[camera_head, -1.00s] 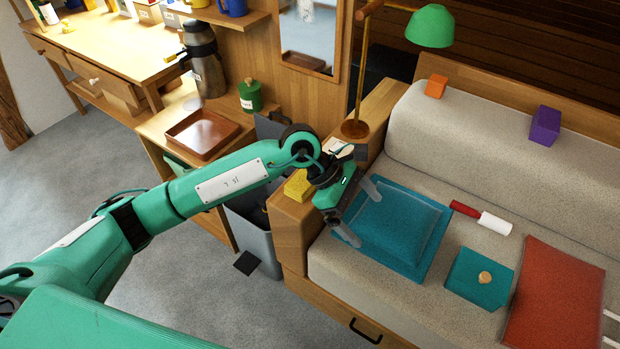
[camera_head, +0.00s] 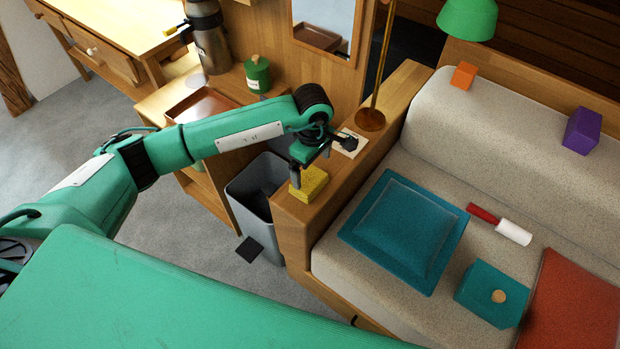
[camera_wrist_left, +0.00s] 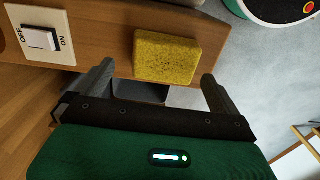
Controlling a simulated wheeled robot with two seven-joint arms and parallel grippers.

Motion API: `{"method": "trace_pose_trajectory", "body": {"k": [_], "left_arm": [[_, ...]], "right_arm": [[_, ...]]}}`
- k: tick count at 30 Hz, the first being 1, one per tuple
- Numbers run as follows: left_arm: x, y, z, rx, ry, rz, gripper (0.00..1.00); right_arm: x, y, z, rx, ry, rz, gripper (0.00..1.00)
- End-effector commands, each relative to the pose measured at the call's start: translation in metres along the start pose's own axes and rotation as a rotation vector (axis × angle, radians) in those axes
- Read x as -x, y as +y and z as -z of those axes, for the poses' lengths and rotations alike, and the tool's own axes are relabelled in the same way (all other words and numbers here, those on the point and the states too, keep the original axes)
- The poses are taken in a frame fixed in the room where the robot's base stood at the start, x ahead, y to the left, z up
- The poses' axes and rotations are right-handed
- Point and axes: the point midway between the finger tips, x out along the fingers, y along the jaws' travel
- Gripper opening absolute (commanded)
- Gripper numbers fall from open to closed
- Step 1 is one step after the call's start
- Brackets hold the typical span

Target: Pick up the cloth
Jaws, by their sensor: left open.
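The cloth (camera_head: 309,184) looks like a thick yellow speckled block and lies on the wooden sofa armrest, near its front end. It also shows in the left wrist view (camera_wrist_left: 168,58), flat on the armrest. My left gripper (camera_head: 311,168) is just above and beside the cloth in the head view, partly hiding it. In the left wrist view the gripper (camera_wrist_left: 156,80) is open, its two fingers apart on either side of the cloth's near edge, with nothing between them that I can see held. My right gripper is not in view.
A white switch plate (camera_wrist_left: 40,38) lies on the armrest (camera_head: 345,165) beside the cloth. A lamp pole (camera_head: 382,70) stands further back. A grey bin (camera_head: 255,190) stands below, left of the armrest. A teal cushion (camera_head: 405,230) lies on the sofa seat.

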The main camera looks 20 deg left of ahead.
Motion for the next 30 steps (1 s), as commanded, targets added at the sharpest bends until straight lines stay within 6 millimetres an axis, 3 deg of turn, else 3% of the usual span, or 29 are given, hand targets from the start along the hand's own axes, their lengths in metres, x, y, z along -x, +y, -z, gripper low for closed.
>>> {"method": "trace_pose_trajectory", "body": {"k": [5, 9, 14, 22, 23, 27, 30], "left_arm": [[-0.012, -0.002, 0.001, 0.000, -0.003, 0.002, 1.00], [-0.032, -0.004, 0.006, 0.002, -0.003, 0.003, 1.00], [-0.051, -0.003, 0.006, 0.000, -0.003, 0.001, 1.00], [-0.056, -0.003, 0.007, -0.001, -0.002, -0.001, 1.00], [-0.056, -0.003, 0.007, -0.001, -0.002, -0.001, 0.98], [-0.056, -0.003, 0.007, -0.001, -0.002, -0.001, 0.71], [-0.056, -0.003, 0.007, -0.001, -0.002, -0.001, 0.67]], "right_arm": [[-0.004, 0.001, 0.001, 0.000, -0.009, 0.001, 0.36], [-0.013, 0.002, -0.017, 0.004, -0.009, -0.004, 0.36], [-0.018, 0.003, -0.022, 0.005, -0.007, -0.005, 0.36], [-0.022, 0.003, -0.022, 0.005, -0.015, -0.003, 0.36], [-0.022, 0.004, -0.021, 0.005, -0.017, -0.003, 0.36], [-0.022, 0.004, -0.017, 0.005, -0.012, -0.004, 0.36], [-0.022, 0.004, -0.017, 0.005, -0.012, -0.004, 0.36]]}}
